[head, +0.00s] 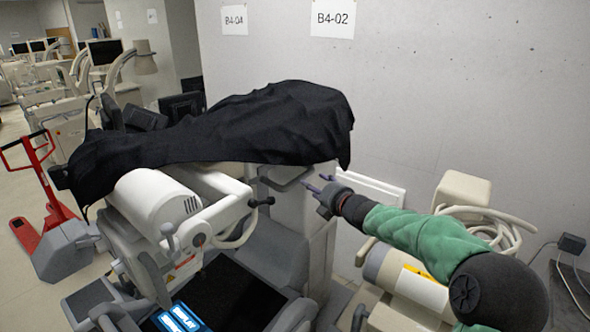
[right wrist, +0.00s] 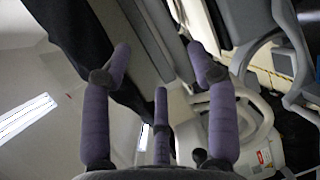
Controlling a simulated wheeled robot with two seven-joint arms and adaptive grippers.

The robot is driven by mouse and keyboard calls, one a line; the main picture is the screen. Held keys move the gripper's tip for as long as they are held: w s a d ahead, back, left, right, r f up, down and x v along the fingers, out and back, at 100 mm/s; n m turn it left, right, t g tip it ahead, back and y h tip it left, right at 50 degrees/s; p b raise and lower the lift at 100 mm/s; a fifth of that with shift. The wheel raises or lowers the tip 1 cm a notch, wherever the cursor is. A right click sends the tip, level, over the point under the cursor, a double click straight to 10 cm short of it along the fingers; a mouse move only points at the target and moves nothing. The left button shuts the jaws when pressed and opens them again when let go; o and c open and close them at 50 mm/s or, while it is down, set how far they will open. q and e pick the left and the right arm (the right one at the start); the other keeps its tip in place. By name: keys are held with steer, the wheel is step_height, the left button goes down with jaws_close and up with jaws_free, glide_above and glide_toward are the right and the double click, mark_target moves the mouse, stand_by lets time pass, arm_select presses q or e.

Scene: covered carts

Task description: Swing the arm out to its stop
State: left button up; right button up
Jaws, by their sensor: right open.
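My right gripper (head: 320,187) has its purple fingers spread and empty, just right of a covered cart machine. In the right wrist view its fingers (right wrist: 160,75) stand apart with nothing between them. The machine's white arm (head: 160,197) has a thick cylinder and a black-knobbed handle (head: 266,202). It lies under a black cloth (head: 250,125), which hides its upper part. A pale grey beam (right wrist: 150,45) runs beyond the fingers in the right wrist view; I cannot tell whether they touch it. My left gripper is not in view.
A light wall (head: 450,100) stands close behind. A white cylindrical unit (head: 415,287) with a coiled hose (head: 500,235) is near my right arm. A red pallet jack (head: 40,190) stands at the left. Blue-lit panels (head: 182,318) show at the bottom.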

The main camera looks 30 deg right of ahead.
mark_target(301, 178)
steer(key=w, duration=0.3)
steer(key=w+f+p, duration=0.1)
steer(key=w, duration=0.2)
steer(key=w+f+p, duration=0.1)
steer(key=w, duration=0.3)
steer(key=shift+w, duration=0.1)
jaws_close()
